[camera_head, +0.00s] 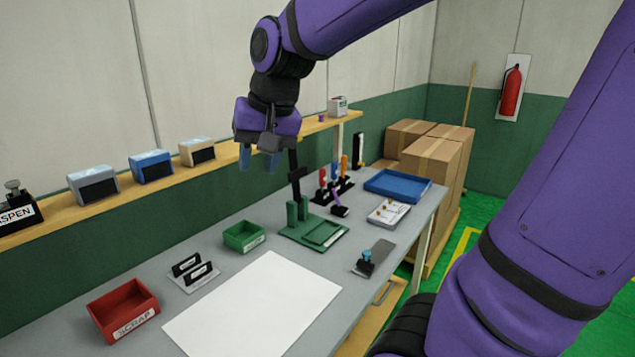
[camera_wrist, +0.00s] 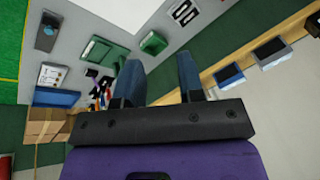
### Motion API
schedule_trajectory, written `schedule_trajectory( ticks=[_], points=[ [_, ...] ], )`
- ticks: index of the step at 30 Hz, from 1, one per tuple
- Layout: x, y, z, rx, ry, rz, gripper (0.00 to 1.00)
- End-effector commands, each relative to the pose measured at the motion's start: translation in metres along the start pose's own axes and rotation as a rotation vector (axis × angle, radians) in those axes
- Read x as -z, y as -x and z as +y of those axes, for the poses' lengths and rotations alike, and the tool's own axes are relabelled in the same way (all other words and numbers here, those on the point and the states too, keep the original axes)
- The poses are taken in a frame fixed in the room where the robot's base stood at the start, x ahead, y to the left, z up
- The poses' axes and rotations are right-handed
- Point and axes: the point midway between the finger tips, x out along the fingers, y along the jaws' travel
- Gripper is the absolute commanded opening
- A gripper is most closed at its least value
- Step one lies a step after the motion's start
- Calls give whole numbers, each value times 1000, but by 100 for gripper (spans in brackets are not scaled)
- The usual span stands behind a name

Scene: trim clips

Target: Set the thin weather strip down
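My gripper (camera_head: 258,160) hangs in the air above the back of the workbench, near the wall shelf. Its two blue-grey fingers are apart. In the wrist view the gap between the fingertips (camera_wrist: 159,68) shows only background, so nothing is held. I cannot pick out a thin weather strip in either view. A green fixture (camera_head: 315,232) with a black upright stands on the bench, below and to the right of my gripper. A large white sheet (camera_head: 253,308) lies bare on the bench (camera_head: 225,281) in front.
A red SCRAP bin (camera_head: 123,309), a black-slotted holder (camera_head: 193,270) and a green bin (camera_head: 244,237) stand at left. A blue tray (camera_head: 397,185), clip card (camera_head: 388,213), colored-handled tools (camera_head: 334,181) and grey plate (camera_head: 376,256) are at right. The shelf (camera_head: 105,203) holds several boxes.

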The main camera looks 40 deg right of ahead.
Motion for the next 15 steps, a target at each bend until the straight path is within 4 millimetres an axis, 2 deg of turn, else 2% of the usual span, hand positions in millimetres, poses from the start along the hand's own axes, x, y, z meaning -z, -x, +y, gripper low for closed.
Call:
schedule_trajectory(
  ticks=[6,12,15],
  points=[
    [-49,26,23,-14,174,74,35],
    [-89,37,43,-49,320,137,35],
    [-103,39,50,-66,373,158,35]
  ],
)
